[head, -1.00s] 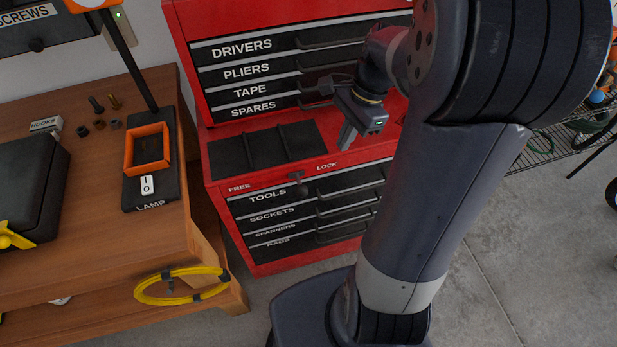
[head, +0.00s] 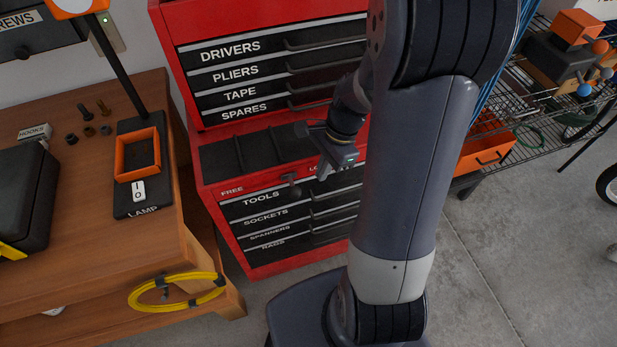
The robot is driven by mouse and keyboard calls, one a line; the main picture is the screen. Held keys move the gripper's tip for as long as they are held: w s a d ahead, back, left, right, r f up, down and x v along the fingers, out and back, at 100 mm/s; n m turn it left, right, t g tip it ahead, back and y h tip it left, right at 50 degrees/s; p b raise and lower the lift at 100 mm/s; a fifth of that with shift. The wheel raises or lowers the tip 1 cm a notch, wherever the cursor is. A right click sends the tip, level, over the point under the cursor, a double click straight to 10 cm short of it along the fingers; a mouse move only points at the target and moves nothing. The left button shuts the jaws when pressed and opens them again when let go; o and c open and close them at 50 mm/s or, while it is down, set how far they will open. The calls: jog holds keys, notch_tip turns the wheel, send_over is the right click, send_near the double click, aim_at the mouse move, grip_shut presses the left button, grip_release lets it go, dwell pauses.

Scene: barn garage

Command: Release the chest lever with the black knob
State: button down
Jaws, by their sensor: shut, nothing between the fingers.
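The red tool chest (head: 235,240) stands in the middle, with a FREE label at the left and a LOCK label at the right on the front edge of its lower cabinet. The small lever with the black knob (head: 294,190) hangs between these labels, above the TOOLS drawer. My gripper (head: 322,174) is shut and empty, just right of and slightly above the knob, in front of the LOCK label, which it partly covers. Whether a finger touches the lever I cannot tell.
A wooden bench (head: 90,240) with a lamp base (head: 140,175) and a black case (head: 25,195) stands at left. A yellow cable coil (head: 175,292) hangs on its front. A wire shelf (head: 540,140) stands at right. Concrete floor is clear at lower right.

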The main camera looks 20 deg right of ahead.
jog(key=shift+s+a+f+p, duration=0.1)
jog(key=shift+s+a+f, duration=0.05)
jog(key=shift+a, duration=0.5)
jog(key=shift+s+a+f+p, duration=0.1)
jog(key=shift+a+f+p, duration=0.1)
jog(key=shift+a, duration=0.45)
jog(key=shift+s+a+f+p, duration=0.1)
jog(key=shift+s+a+f, duration=0.05)
jog(key=shift+a, duration=0.5)
jog(key=a, duration=0.6)
jog(key=shift+a+p, duration=0.25)
jog(key=shift+p, duration=0.1)
jog(key=shift+r, duration=0.1)
jog(key=d, duration=0.1)
jog(key=w+d+r, duration=0.1)
jog(key=d, duration=0.1)
jog(key=d+r+p, duration=0.1)
jog(key=d, duration=0.1)
jog(key=shift+w+r, duration=0.15)
jog(key=shift+r, duration=0.05)
jog(key=v, duration=0.8)
jog(key=shift+a, duration=0.15)
jog(key=shift+r, duration=0.1)
